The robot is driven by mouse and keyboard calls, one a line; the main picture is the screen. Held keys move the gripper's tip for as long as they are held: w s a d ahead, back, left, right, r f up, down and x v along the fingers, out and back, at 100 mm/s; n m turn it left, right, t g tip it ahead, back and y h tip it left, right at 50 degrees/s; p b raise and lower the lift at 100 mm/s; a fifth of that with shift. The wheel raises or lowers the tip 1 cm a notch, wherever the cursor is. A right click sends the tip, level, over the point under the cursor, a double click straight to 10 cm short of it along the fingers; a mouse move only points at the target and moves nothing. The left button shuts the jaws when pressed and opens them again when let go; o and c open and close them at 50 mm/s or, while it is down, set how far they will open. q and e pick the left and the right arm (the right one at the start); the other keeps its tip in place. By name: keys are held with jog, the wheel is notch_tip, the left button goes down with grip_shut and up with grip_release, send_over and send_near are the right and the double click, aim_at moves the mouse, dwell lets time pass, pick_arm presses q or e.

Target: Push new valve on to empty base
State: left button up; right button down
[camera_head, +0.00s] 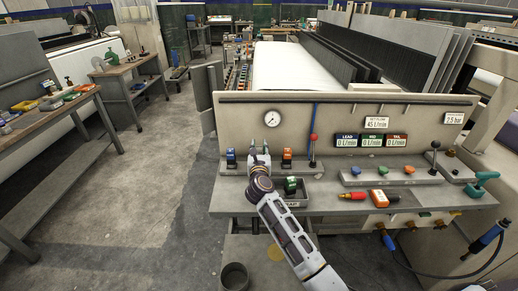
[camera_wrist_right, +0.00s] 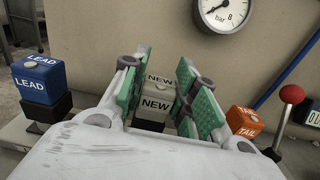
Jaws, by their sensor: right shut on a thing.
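My right gripper (camera_head: 265,148) is shut on the new valve, a pale block marked NEW (camera_wrist_right: 157,105), which sits between its green finger pads in the right wrist view. A dark block, seemingly the base (camera_wrist_right: 148,125), shows just below the valve. I cannot tell whether they touch or a gap remains. The gripper is between the blue LEAD valve (camera_head: 231,157) and the orange TAIL valve (camera_head: 287,156), which stand on dark bases; they also show in the wrist view, LEAD (camera_wrist_right: 40,82) at left and TAIL (camera_wrist_right: 245,122) at right. My left gripper is not in view.
A green valve (camera_head: 291,184) lies in a small tray (camera_head: 318,198) at the bench front. A red-knobbed lever (camera_head: 313,137) stands right of TAIL. A pressure gauge (camera_head: 268,120) is on the panel behind. Red and orange tools (camera_head: 379,199) lie farther right.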

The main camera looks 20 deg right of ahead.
jog(key=shift+f+b, duration=0.3)
jog(key=shift+f, duration=0.15)
dwell(0.3)
jog(key=c, duration=1)
grip_release()
jog(key=shift+c, duration=0.2)
jog(key=shift+s, duration=0.1)
jog(key=v, duration=0.7)
jog(key=shift+s+a+r, duration=0.1)
jog(key=shift+s+r, duration=0.05)
jog(key=shift+r, duration=0.05)
notch_tip(320, 180, up, 9)
jog(key=p, duration=0.9)
jog(key=shift+r+p, duration=0.35)
jog(key=shift+p, duration=0.2)
